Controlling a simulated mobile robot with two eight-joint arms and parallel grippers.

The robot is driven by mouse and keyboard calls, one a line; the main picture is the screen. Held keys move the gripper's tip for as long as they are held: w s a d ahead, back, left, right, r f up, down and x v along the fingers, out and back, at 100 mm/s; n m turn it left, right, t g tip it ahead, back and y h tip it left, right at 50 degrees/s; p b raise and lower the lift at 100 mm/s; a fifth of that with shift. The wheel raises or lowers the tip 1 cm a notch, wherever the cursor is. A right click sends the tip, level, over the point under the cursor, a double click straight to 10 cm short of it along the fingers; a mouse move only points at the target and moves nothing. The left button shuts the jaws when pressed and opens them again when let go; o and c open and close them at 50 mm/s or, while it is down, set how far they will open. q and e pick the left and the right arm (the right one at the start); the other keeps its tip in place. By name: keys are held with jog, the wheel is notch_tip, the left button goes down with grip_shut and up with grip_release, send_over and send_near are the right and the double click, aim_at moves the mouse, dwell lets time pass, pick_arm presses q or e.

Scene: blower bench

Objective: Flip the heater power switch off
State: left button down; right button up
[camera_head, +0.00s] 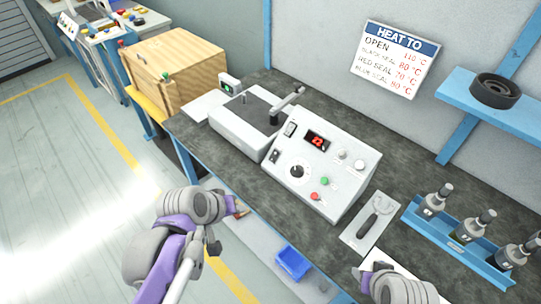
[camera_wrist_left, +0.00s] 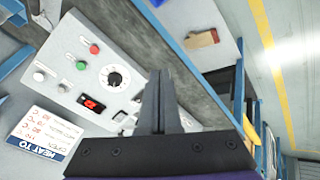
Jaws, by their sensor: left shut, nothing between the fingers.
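The heater control box (camera_head: 325,165) stands on the dark bench with its sloped white panel up. A black rocker switch (camera_head: 290,129) sits left of the lit red display (camera_head: 317,140); a smaller black switch (camera_head: 275,156) is below it. Which one is the heater power switch, and its position, I cannot read. In the left wrist view the rocker switch (camera_wrist_left: 120,116) shows beside the fingers. My left gripper (camera_wrist_left: 157,75) is shut and empty, apart from the panel. In the head view my left gripper (camera_head: 228,205) is left of the box, past the bench's front edge. My right gripper's fingers are not seen.
A blue bin (camera_head: 292,262) is below the front edge. A heat sign (camera_head: 397,58) hangs behind.

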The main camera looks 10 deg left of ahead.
aim_at(276, 154)
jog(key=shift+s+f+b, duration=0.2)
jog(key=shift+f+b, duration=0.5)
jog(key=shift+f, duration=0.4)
pick_arm(q)
jog(key=w+a+r+n+t+h, duration=0.2)
jog(key=w+n, duration=0.5)
jog(key=w, duration=0.8)
jog(key=shift+w+a+r+t+h, duration=0.2)
jog(key=shift+r+t+h, duration=0.2)
jog(key=shift+r+h, duration=0.1)
jog(key=x, duration=1.4)
jog(key=shift+d+b, duration=0.1)
jog(key=shift+b, duration=0.2)
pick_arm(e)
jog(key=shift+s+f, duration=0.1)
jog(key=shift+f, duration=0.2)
pick_arm(q)
jog(key=shift+s, duration=0.1)
